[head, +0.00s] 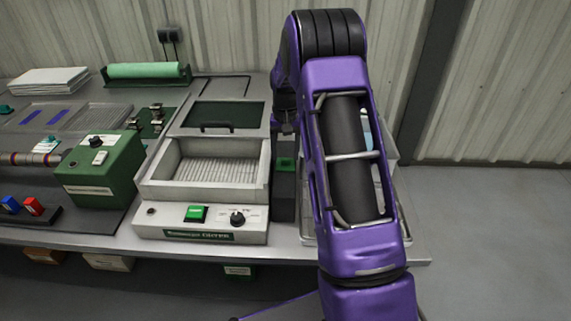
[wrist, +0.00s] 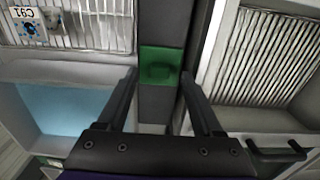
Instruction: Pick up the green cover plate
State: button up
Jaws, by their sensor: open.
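The green cover plate (wrist: 160,58) is a small green piece with a raised grip in the middle. It lies on a narrow dark strip in the wrist view, and its green also shows in the head view (head: 286,163) beside the white machine. My gripper (wrist: 159,76) is open and empty. Its two fingers stand apart at the left and right of the plate in the picture. I cannot tell how far above the plate the fingertips are. In the head view my arm hides part of the area on the right.
The white machine (head: 200,220) with a ribbed basin stands left of the dark strip. A wire rack (wrist: 85,28) and a pale blue-floored tray (wrist: 62,108) lie on the other side. A green control box (head: 100,172) stands further left on the bench.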

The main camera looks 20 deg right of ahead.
jog(key=shift+f, duration=0.8)
grip_shut()
